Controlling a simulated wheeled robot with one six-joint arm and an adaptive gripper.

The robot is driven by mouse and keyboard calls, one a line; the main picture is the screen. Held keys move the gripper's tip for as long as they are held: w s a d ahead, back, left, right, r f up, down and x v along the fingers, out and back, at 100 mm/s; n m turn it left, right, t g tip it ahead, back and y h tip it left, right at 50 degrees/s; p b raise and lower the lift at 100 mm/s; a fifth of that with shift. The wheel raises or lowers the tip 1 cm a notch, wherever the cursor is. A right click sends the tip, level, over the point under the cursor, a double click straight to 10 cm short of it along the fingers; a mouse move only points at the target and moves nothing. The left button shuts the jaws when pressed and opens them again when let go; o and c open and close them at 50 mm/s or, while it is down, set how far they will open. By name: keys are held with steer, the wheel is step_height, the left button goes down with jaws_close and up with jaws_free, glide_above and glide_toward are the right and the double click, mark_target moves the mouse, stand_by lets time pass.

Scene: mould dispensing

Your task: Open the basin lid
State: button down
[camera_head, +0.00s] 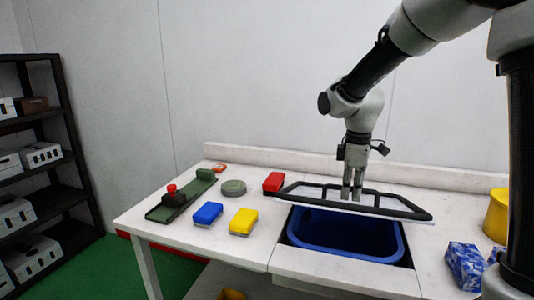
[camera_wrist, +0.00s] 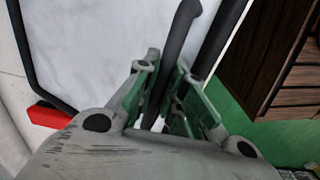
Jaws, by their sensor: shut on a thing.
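The basin (camera_head: 345,235) is a blue tub set into the white table, and its mouth is uncovered at the front. The basin lid (camera_head: 416,211) is a black-edged frame, raised and slightly tilted above the back of the basin. My gripper (camera_head: 352,194) points down at the lid and is shut on one of its black bars. In the wrist view, the dark bar of the lid (camera_wrist: 183,32) runs between the green-padded fingers of my gripper (camera_wrist: 172,95). The fingers hide part of the bar.
A blue block (camera_head: 208,213), a yellow block (camera_head: 243,221), a red block (camera_head: 273,182) and a green round piece (camera_head: 233,187) lie left of the basin. A green fixture with a red button (camera_head: 172,189) is farther left. A blue-white patterned block (camera_head: 465,265) and a yellow cylinder (camera_head: 497,215) stand right.

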steer(key=shift+w, duration=0.15)
steer(key=shift+w+d+r, duration=0.2)
steer(key=shift+w+r, duration=0.35)
steer(key=shift+r, duration=0.35)
steer(key=shift+w+d+r, duration=0.2)
steer(key=shift+w+r, duration=0.3)
steer(key=shift+r, duration=0.35)
steer(key=shift+w+d+r, duration=0.2)
steer(key=shift+w+r, duration=0.5)
steer(key=shift+r, duration=0.1)
steer(key=shift+w+d+r, duration=0.2)
steer(key=shift+w+r, duration=0.45)
steer(key=shift+r, duration=0.15)
steer(key=shift+w+d+r, duration=0.25)
steer(key=shift+w+r, duration=0.5)
steer(key=shift+w+d+r, duration=0.25)
steer(key=shift+w+r, duration=0.45)
